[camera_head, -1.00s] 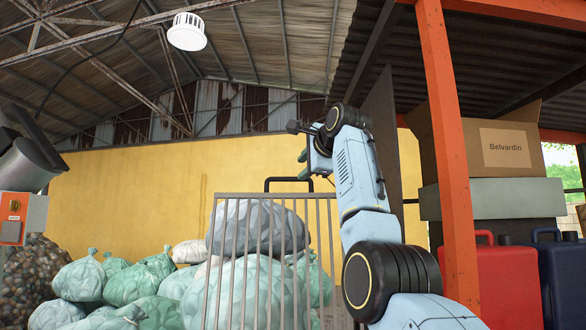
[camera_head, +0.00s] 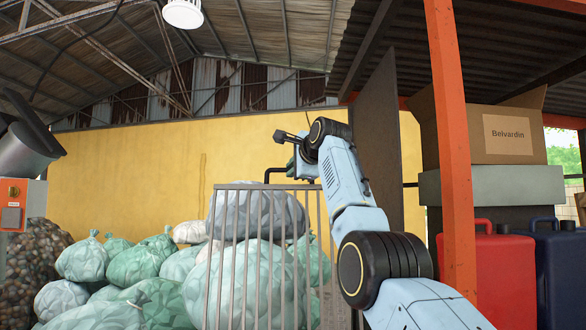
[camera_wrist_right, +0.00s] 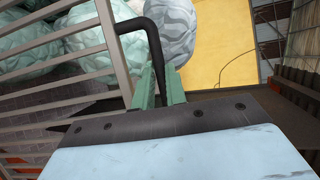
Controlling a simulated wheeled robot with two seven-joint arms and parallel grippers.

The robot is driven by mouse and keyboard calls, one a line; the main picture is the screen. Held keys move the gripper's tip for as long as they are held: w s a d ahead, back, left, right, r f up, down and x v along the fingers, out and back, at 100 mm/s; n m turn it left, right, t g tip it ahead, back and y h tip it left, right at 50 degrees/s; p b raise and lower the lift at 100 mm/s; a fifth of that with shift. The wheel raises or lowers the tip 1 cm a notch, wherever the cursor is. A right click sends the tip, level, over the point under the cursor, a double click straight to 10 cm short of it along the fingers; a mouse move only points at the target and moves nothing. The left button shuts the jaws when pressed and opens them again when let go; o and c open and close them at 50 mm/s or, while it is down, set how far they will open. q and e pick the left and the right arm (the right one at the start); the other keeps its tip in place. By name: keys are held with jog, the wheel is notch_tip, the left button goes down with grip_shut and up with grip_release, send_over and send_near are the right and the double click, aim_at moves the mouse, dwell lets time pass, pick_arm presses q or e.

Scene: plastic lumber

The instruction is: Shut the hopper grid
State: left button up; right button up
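The hopper grid (camera_head: 231,255) stands raised in the middle of the head view, a frame of upright grey bars with bags showing through. It also shows at the left of the right wrist view (camera_wrist_right: 108,45). Its bent black handle (camera_head: 268,174) sits at the top edge and shows as a dark loop in the wrist view (camera_wrist_right: 133,25). My right gripper (camera_head: 292,168) is at the handle. In the wrist view its two green fingers (camera_wrist_right: 160,75) stand close on either side of the handle's bar and appear shut on it. The hopper itself is not clearly visible. My left gripper is out of view.
Green and pale bags (camera_head: 145,265) are piled behind the grid. A machine with an orange control box (camera_head: 12,216) stands at left. An orange post (camera_head: 452,150), a cardboard box (camera_head: 490,130), a red canister (camera_head: 490,262) and a blue canister (camera_head: 560,270) are at right.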

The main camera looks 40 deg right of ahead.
grip_shut()
